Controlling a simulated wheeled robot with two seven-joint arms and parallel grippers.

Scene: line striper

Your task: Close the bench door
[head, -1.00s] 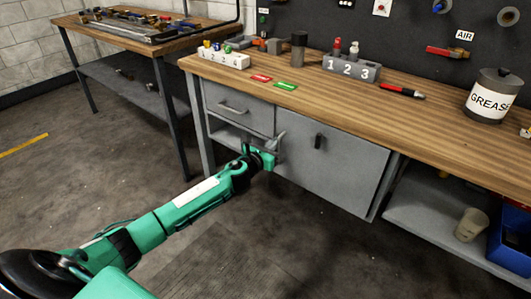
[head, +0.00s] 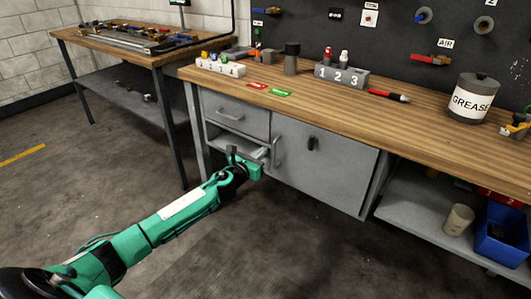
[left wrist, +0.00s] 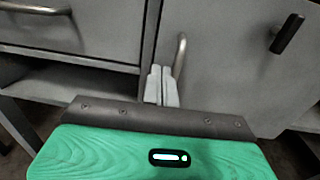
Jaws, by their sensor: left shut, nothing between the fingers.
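The bench door (head: 335,180) is a flat grey panel under the worktop, right of the drawer. It carries a black latch (head: 313,143) and, by its left edge, a curved metal handle (head: 276,152). I cannot tell whether it sits fully flush. My left gripper (head: 263,153) is shut and empty in front of the door's left edge. In the left wrist view its pale fingertips (left wrist: 161,84) are together, just left of the metal handle (left wrist: 180,55). I cannot tell whether they touch it. The black latch (left wrist: 287,33) is at upper right. My right gripper is not in view.
A grey drawer (head: 236,112) sits above an open compartment (head: 225,140) left of the door. To the right, an open shelf (head: 415,205) holds a beige cup (head: 459,219) and a blue bin (head: 502,235). The floor in front is clear.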

